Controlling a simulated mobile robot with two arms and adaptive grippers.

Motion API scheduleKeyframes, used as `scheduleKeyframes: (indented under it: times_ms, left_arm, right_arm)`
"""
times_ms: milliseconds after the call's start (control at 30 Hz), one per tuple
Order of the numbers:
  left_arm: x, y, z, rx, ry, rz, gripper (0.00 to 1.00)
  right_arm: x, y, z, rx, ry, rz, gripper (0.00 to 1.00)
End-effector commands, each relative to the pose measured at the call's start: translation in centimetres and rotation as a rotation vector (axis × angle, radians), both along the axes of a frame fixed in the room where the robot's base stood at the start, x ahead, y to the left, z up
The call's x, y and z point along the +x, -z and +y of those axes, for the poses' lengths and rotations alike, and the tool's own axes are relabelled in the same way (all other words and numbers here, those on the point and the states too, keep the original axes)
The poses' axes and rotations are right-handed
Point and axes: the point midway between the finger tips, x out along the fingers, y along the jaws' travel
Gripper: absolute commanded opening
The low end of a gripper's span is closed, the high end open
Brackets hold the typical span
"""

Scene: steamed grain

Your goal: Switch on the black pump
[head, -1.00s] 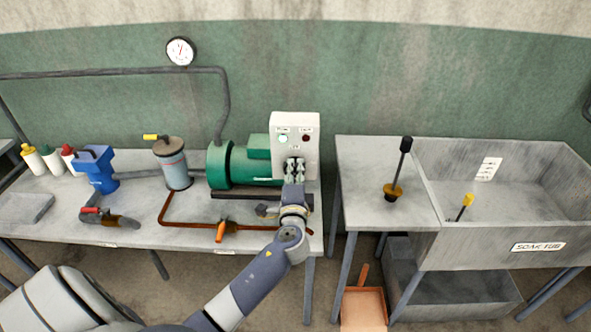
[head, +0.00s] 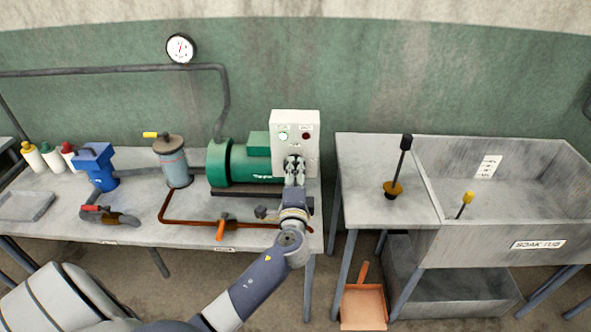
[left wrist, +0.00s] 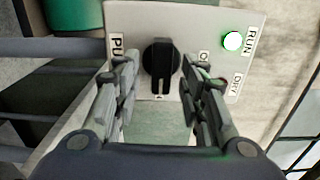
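The pump set on the left bench is a green machine (head: 235,165) on a dark base; I see no black pump body. A white control box (head: 308,125) stands at its right end. In the left wrist view its panel (left wrist: 200,20) carries a black rotary knob (left wrist: 160,68) and a brightly lit green RUN lamp (left wrist: 232,41). A dark red lamp (head: 305,136) looks unlit. My left gripper (left wrist: 157,62) is open, one finger on each side of the knob; whether either touches it I cannot tell. In the head view the gripper hides the knob. My right gripper is out of view.
A copper pipe with an orange-handled valve (head: 221,229) runs along the bench front. A blue unit (head: 97,166), a canister (head: 172,165) and several bottles stand left. A gauge (head: 181,48) hangs above. Right are a plunger-like tool (head: 400,165) and the soak tub (head: 500,240).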

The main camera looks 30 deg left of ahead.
Motion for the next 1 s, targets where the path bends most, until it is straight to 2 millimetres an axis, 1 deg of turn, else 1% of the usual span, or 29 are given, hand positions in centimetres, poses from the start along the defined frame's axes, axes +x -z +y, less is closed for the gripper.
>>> scheduleKeyframes:
  times_ms: [33,300,400,500,667,1000]
  left_arm:
    - [-0.9,0.1,-0.6,-0.002,0.002,0.002,0.38]
    - [-5.8,0.1,-3.5,-0.002,0.001,0.003,0.38]
    - [-7.3,0.1,-4.4,-0.001,0.000,0.003,0.38]
    - [-8.2,0.1,-5.0,0.001,-0.001,0.003,0.38]
    - [-8.9,0.0,-5.4,0.002,-0.001,0.001,0.38]
    - [-8.9,0.0,-5.4,0.002,-0.001,0.001,0.38]
  right_arm:
    - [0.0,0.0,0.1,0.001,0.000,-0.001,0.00]
    - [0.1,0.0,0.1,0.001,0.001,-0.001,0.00]
    - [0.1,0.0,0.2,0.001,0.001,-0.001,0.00]
    - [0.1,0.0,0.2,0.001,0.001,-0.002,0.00]
    - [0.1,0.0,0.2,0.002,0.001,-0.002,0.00]
    - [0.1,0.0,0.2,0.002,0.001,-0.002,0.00]
